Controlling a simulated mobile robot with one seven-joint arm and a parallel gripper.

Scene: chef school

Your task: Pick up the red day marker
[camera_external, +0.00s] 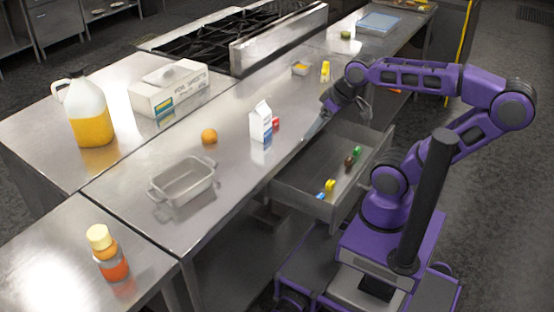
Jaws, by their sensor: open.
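A small red object (276,124), which looks like the red day marker, stands on the steel counter (235,165). It is just right of the milk carton (260,122), which partly hides it. My gripper (342,114) is open and hangs over the counter's front edge and the open drawer, to the right of the red object and apart from it. I see nothing between its fingers, though the fingertips are small and hard to make out.
The open drawer (290,191) below holds small yellow, blue, brown and green items. An orange (209,136) and an empty metal pan (183,181) are left of the carton. A small bowl (301,68) and a yellow item (325,71) stand farther back.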

